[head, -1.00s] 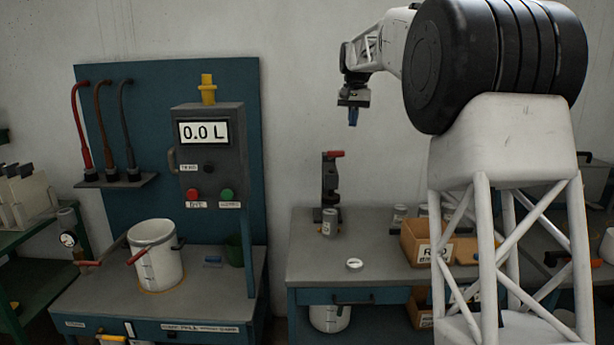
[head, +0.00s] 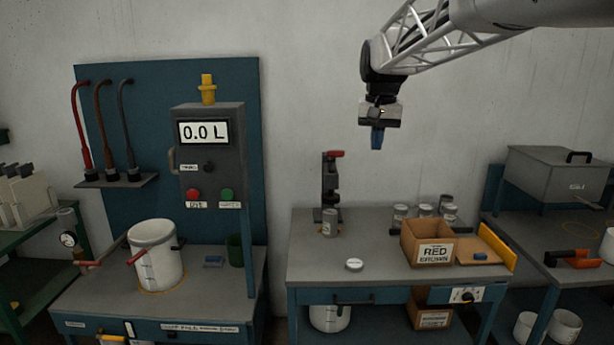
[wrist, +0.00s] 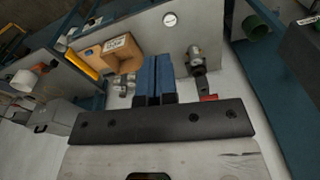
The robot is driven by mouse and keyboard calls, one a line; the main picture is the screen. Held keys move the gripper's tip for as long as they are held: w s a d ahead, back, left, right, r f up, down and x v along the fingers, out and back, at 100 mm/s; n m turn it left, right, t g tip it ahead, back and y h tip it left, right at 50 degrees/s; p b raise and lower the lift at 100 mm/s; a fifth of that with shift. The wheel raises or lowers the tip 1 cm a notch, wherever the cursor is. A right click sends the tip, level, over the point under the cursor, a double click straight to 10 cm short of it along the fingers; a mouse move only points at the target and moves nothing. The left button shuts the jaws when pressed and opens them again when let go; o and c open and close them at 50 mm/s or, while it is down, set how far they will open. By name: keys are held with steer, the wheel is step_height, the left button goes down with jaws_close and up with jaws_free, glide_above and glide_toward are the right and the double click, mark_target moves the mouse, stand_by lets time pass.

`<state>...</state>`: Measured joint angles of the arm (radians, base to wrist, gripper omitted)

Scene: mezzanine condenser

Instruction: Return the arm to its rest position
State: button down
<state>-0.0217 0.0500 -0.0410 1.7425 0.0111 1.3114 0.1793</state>
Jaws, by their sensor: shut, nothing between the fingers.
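My gripper (head: 377,139) hangs in the air above the middle workbench, pointing down, with its blue fingers together and nothing held. In the wrist view its blue fingers (wrist: 152,80) lie side by side. The middle workbench (head: 310,262) is well below it. My arm reaches in from the upper right of the head view.
A black press with a red handle (head: 332,180) stands on the bench below, left of my gripper. The dispenser panel (head: 208,150) stands left. Air around my gripper is clear.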

steer(key=s+f, duration=0.7)
steer(key=s, duration=0.6)
steer(key=s+d+f+n+t, duration=0.1)
steer(key=s+f, duration=0.6)
steer(key=s, duration=0.7)
steer(key=s+d+f, duration=0.1)
steer(key=s+f, duration=0.7)
steer(key=s, duration=0.6)
steer(key=shift+n+t, duration=0.3)
steer(key=shift+w+r, duration=0.1)
steer(key=shift+r, duration=0.05)
steer(key=w+a+r, duration=0.1)
steer(key=w+r, duration=0.7)
steer(key=w, duration=0.5)
steer(key=w+a+r, duration=0.1)
steer(key=w+r, duration=0.7)
steer(key=w, duration=0.4)
steer(key=w+r, duration=0.8)
steer(key=w, duration=0.5)
steer(key=w+a+r, duration=0.1)
steer(key=w+a, duration=0.2)
steer(key=w, duration=1.5)
steer(key=w+a+r+g, duration=0.1)
steer(key=w+a, duration=0.2)
steer(key=w, duration=1.5)
steer(key=shift+w+r, duration=0.3)
steer(key=shift+w, duration=0.05)
